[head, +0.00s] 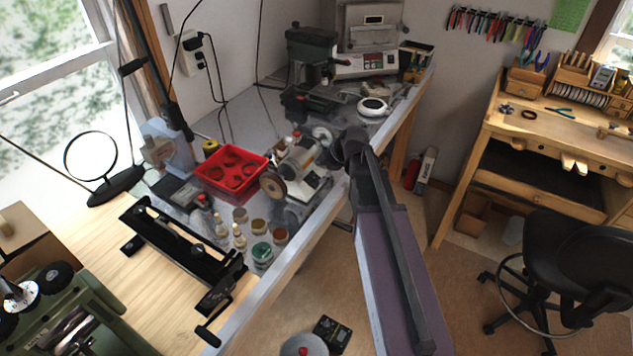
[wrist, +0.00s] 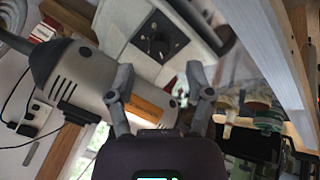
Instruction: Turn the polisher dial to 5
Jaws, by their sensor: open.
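The polisher (head: 299,158) stands on the long bench with a buffing wheel at each end. In the wrist view its grey motor body (wrist: 72,70) is at the left, and its pale base (wrist: 115,30) is above. The base bears a dark square plate with the round dial (wrist: 158,43); its numbers and setting are too small to read. My gripper (wrist: 160,72) is open and empty, its two fingers spread below the dial plate in the wrist view, apart from the dial. In the head view the end of my arm is beside the polisher's right side; the fingers are hard to make out.
A red tray (head: 232,187) lies left of the polisher, with several small jars (head: 262,252) in front. A drill press (head: 308,50) and a white round device (head: 373,106) stand behind. The bench's front edge (head: 290,250) runs close by; open floor lies to the right.

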